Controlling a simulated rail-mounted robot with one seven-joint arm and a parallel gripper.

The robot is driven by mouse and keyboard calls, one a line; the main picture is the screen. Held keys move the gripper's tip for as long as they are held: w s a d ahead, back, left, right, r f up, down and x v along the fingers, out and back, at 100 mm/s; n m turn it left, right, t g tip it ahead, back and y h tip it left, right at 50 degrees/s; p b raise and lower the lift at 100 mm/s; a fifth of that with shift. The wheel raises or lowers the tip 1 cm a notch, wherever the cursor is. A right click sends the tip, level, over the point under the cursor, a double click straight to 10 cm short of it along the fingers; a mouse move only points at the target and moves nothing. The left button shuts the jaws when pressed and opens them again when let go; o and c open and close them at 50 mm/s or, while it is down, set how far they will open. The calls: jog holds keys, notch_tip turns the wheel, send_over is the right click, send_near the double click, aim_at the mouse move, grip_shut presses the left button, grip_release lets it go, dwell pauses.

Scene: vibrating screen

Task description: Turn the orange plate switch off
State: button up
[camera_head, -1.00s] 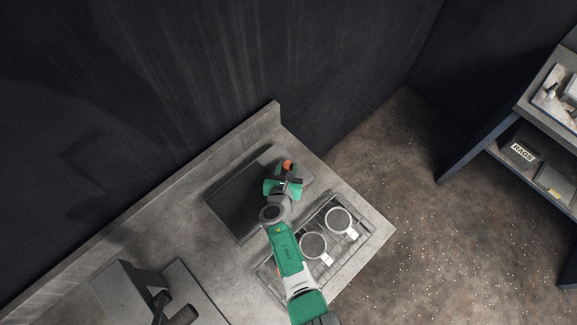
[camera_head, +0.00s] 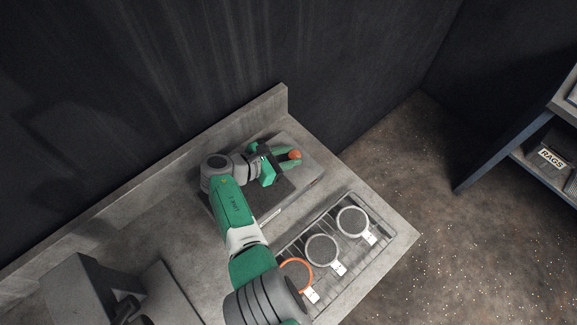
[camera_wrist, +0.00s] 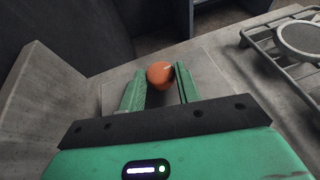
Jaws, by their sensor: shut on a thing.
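A round orange knob (camera_head: 294,154) shows at the far right end of a flat dark grey plate unit (camera_head: 298,196) on the bench. In the wrist view the orange knob (camera_wrist: 160,74) sits between the tips of my two green fingers. My gripper (camera_head: 287,160) reaches over the plate from the left, its fingers closed on the knob from both sides. It also shows in the wrist view (camera_wrist: 159,86). My gripper and forearm hide much of the plate, and the knob's base is hidden, so I cannot tell the switch's state.
A wire rack (camera_head: 345,280) in front of the plate holds two white-rimmed sieves (camera_head: 352,221) (camera_head: 322,249) and an orange-rimmed sieve (camera_head: 309,274). The bench has a raised back edge (camera_head: 255,118). A grey machine (camera_head: 85,290) stands at lower left.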

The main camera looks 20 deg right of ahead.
jog(key=b, duration=0.1)
jog(key=m+g+b, duration=0.1)
jog(key=shift+w+f+b, duration=0.15)
jog(key=shift+f+b, duration=0.1)
jog(key=shift+b, duration=0.1)
jog(key=shift+r+g, duration=0.1)
jog(key=shift+g, duration=0.3)
jog(key=shift+r+m+b, duration=0.15)
jog(key=shift+m+b, duration=0.15)
jog(key=shift+b, duration=0.05)
jog(key=o, duration=1)
jog(key=shift+d, duration=0.1)
jog(key=p+v, duration=0.1)
jog(key=v, duration=0.7)
